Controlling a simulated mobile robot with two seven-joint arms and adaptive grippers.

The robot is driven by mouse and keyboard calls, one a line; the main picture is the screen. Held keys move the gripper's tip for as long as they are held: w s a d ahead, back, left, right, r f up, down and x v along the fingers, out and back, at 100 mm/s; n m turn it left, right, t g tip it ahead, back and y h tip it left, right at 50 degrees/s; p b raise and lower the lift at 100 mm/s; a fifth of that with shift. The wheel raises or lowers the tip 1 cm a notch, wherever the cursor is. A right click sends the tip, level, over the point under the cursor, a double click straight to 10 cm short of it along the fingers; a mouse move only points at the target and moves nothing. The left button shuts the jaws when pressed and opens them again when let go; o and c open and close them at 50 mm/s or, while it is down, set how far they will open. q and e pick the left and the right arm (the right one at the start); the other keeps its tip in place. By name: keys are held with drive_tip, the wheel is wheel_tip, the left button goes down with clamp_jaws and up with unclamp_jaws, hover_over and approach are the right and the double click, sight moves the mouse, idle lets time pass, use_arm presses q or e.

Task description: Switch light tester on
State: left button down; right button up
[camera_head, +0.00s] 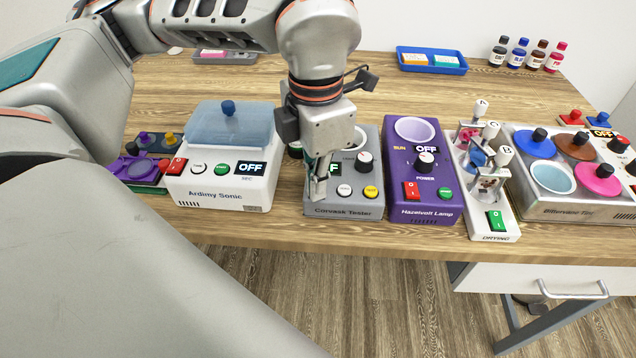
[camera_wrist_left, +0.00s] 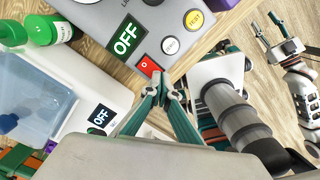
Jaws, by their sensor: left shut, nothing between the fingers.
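The grey tester (camera_head: 345,208) stands near the table's front edge in the head view. My left gripper (camera_head: 318,196) is shut and empty, pointing down over its left front, and hides its switch there. In the left wrist view the red switch (camera_wrist_left: 149,66) shows just beyond the shut fingertips of my left gripper (camera_wrist_left: 163,80); I cannot tell whether they touch it. The tester's display (camera_wrist_left: 126,38) reads OFF. Its white button (camera_wrist_left: 170,45) and yellow button (camera_wrist_left: 194,19) sit beside the switch. My right gripper (camera_wrist_left: 262,20) is open at the right of the wrist view.
A white sonic device (camera_head: 225,190) with a blue lid stands left of the tester, and a purple lamp device (camera_head: 425,207) close on its right. A white drying rack (camera_head: 482,228) and a paint-pot device (camera_head: 590,211) stand farther right. The wood behind the row is mostly clear.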

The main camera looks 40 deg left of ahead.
drive_tip(key=shift+f, duration=0.1)
use_arm(q)
drive_tip(key=shift+r+p, duration=0.3)
drive_tip(key=shift+r, duration=0.15)
wheel_tip(320, 180, up, 6)
drive_tip(key=p, duration=0.3)
use_arm(e)
wheel_tip(320, 180, up, 6)
drive_tip(key=w, duration=0.1)
drive_tip(key=shift+w+t, duration=0.4)
drive_tip(key=shift+f, duration=0.25)
use_arm(q)
drive_tip(key=shift+s+f, duration=0.1)
use_arm(e)
drive_tip(key=shift+s, duration=0.2)
